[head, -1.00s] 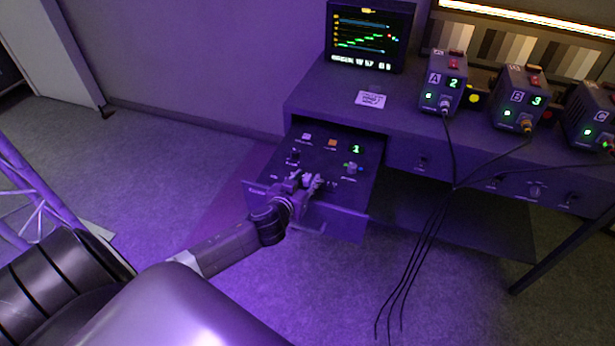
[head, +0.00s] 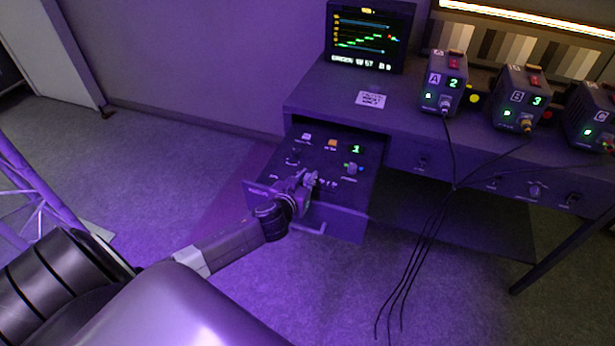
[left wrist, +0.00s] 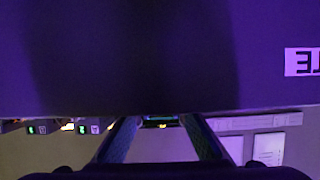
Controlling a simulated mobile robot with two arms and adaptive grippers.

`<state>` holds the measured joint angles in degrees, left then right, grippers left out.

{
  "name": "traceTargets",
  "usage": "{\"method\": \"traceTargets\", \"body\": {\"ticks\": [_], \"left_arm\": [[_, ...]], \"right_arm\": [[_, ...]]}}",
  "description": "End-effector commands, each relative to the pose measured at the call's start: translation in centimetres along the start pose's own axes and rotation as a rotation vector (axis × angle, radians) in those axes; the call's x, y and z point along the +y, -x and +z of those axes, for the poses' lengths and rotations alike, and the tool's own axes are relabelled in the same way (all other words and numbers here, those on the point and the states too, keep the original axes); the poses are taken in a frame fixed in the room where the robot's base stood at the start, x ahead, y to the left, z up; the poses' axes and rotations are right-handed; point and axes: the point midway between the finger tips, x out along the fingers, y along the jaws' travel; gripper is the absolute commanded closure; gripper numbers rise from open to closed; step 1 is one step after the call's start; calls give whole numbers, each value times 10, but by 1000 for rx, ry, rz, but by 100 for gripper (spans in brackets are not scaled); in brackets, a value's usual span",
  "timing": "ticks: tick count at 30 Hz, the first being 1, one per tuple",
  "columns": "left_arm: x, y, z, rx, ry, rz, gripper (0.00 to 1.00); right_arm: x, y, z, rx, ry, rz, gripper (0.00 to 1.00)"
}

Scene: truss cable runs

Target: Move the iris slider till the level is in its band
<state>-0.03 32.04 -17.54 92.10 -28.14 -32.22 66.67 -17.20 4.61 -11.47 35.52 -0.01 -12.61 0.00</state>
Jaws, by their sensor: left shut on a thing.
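My left gripper (head: 311,181) is low over the panel of the open drawer, near its front edge. It is shut on a small control, which I take to be the iris slider; the fingers hide its knob and most of its track. In the left wrist view the two fingers (left wrist: 162,140) show at the bottom edge, and a dark surface fills the upper part. The monitor (head: 370,35) shows coloured level traces, green, yellow and blue, with a line of text below too small to read surely. My right gripper is not in view.
The drawer panel also holds a lit orange button (head: 332,143), a green digit 1 (head: 356,149) and a knob (head: 351,168). Box A (head: 443,83) and box B (head: 521,98) stand on the desk, with black cables (head: 430,235) hanging down in front.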

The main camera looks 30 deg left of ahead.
Motion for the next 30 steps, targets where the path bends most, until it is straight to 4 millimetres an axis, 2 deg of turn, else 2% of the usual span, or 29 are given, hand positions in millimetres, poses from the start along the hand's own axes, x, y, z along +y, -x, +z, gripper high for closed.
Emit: {"method": "traceTargets", "body": {"ticks": [18,19,23,30], "left_arm": [[-3,0,0,1,0,-1,100],[-3,0,0,1,0,-2,83],[-3,0,0,1,0,-1,69],[-2,0,0,1,0,-1,68]], "right_arm": [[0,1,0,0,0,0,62],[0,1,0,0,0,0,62],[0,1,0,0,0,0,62],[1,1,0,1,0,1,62]]}}
